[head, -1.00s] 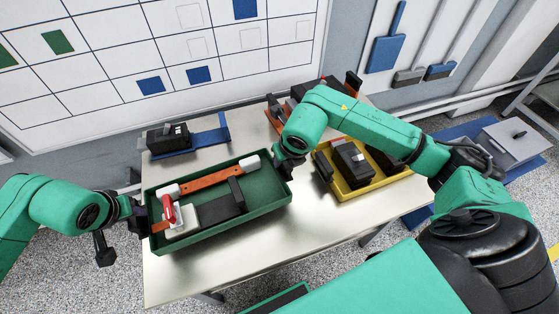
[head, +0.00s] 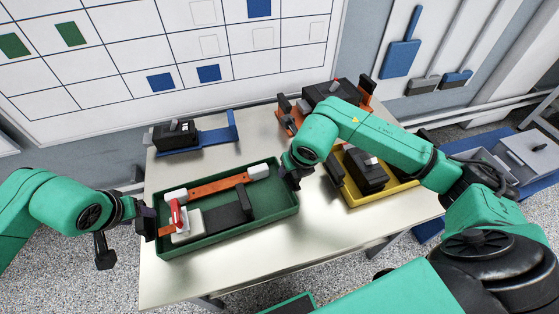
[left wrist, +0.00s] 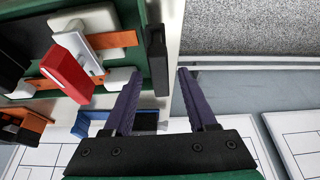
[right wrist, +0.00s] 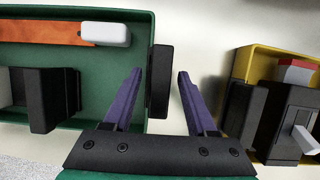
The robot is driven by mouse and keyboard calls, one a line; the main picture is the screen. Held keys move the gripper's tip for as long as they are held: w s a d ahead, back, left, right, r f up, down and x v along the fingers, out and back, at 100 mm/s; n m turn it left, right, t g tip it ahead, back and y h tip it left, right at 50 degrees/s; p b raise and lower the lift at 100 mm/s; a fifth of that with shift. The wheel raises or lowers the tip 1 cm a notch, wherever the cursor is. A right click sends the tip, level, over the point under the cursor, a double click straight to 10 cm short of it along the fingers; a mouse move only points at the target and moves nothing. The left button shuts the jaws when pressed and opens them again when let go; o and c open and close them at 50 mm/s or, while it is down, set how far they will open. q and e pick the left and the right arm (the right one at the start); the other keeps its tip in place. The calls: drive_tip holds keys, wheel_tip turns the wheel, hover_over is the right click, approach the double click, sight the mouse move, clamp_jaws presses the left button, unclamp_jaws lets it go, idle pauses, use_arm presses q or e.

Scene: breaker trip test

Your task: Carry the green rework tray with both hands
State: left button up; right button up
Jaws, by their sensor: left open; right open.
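The green tray (head: 228,231) lies flat on the table, holding an orange strip (head: 215,187), a white block with a red lever (head: 178,218) and a black block (head: 243,201). A black handle stands at each short end: the left one (left wrist: 158,60) and the right one (right wrist: 160,80). My left gripper (head: 147,222) is open at the left end, and that handle shows between its fingers. My right gripper (head: 293,175) is open at the right end, with the handle between its fingertips. Neither gripper visibly squeezes a handle.
A yellow tray (head: 383,199) with black devices stands close to the right of my right gripper. A blue fixture (head: 215,141) and an orange fixture (head: 290,120) are at the table's back. The table (head: 262,255) is clear in front of the green tray.

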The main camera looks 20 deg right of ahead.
drive_tip(key=shift+r, duration=0.2)
use_arm(q)
drive_tip(key=v, duration=1)
use_arm(e)
drive_tip(key=v, duration=1.1)
drive_tip(key=shift+s+r, duration=0.3)
